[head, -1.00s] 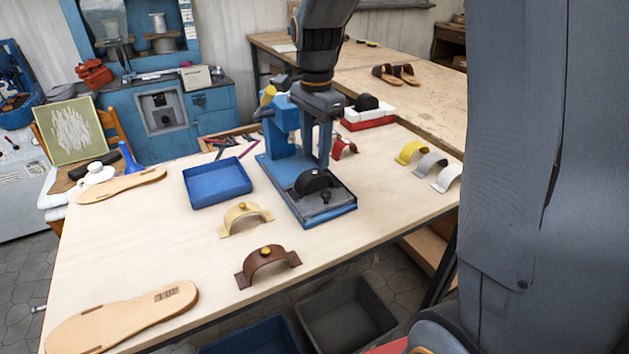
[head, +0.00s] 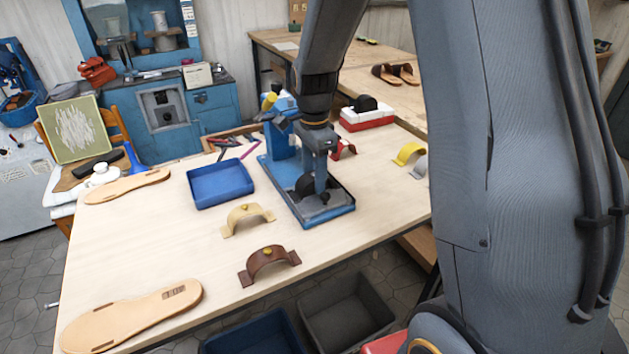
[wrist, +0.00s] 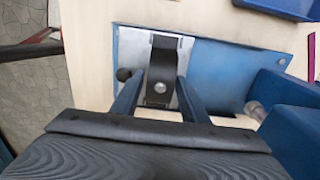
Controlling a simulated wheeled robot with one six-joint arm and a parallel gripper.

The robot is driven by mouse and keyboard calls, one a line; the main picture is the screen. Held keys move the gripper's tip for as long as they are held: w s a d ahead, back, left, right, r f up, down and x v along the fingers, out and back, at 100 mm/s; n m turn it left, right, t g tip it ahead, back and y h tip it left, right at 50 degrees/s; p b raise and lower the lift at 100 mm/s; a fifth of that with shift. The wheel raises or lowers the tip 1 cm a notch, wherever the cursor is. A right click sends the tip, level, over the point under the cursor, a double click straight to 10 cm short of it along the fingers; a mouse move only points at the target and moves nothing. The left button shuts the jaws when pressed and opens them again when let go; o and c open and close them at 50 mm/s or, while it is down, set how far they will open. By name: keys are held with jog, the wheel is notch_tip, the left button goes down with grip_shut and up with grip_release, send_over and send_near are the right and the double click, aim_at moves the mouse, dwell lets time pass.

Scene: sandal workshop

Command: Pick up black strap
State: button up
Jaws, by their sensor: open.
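The black strap (head: 305,186) is a dark arch standing on the grey plate of the blue press (head: 335,211). In the wrist view the strap (wrist: 161,62) stands upright with a round stud on its near side. My gripper (head: 318,188) is lowered over the press, its fingers partly hiding the strap in the head view. In the wrist view my gripper (wrist: 161,80) is open, one finger on each side of the strap. I cannot tell whether either finger touches it.
The blue tray (head: 220,184) is left of the press. A yellow strap (head: 247,217) and a brown strap (head: 269,263) lie in front. A red-and-white box (head: 367,118) with a black piece on top stands behind. A tan sole (head: 135,318) lies at the near left.

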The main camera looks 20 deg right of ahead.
jog(key=c, duration=0.8)
